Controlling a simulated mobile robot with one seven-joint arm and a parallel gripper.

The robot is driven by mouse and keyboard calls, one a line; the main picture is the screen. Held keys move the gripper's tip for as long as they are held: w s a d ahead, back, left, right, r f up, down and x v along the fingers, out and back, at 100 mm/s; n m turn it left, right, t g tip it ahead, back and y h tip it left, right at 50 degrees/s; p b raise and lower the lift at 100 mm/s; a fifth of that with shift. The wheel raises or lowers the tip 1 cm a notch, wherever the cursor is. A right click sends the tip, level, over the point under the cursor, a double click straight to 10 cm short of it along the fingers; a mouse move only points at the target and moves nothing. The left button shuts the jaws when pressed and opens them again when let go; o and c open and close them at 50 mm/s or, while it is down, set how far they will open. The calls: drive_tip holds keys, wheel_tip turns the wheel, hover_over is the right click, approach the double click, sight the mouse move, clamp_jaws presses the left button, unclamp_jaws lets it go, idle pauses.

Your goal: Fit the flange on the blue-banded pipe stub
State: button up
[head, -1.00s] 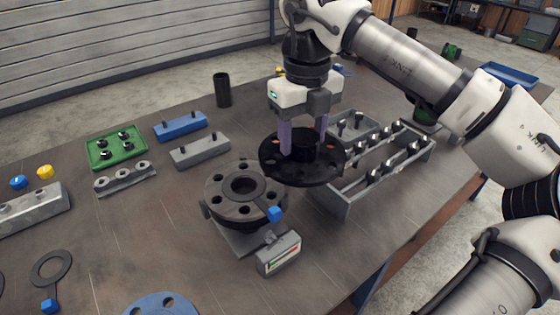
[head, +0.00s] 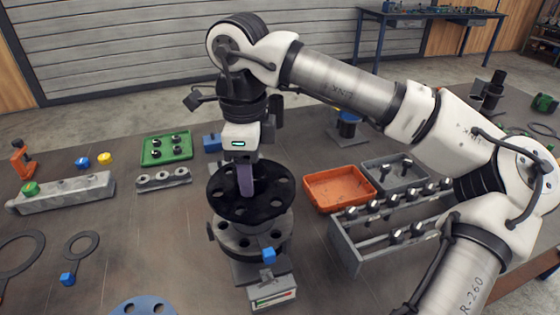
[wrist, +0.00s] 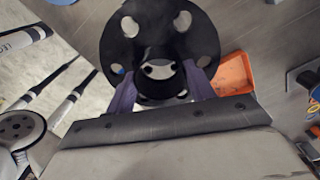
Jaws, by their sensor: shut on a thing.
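My gripper (head: 246,188) points down, its purple fingers shut on the hub of a black flange (head: 224,208) with several bolt holes. In the wrist view the flange (wrist: 145,48) shows with a finger on each side of its hub. The flange is roughly level, over a grey bolted flange assembly (head: 232,240) on a stand, and covers its centre. I cannot tell whether they touch. A blue tag (head: 268,256) sits at the assembly's front. No blue band shows on it; a blue-ringed dark post (head: 348,118) stands at the back.
Right of the assembly are an orange tray (head: 338,204), a grey bin (head: 412,170) and a bolt rack (head: 345,245). A green tray (head: 166,162) and a grey block (head: 60,194) stand left. Gaskets (head: 80,243) and a blue disc (head: 143,306) lie in front.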

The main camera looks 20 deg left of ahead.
drive_tip(key=shift+s+a+f+b, duration=0.1)
drive_tip(key=shift+f+b, duration=1.6)
drive_tip(key=shift+f, duration=0.75)
drive_tip(key=shift+f+b, duration=0.6)
drive_tip(key=shift+f+b, duration=0.25)
drive_tip(key=shift+b, duration=0.05)
drive_tip(key=shift+f, duration=0.2)
drive_tip(key=o, duration=1.4)
drive_tip(key=shift+o, duration=0.2)
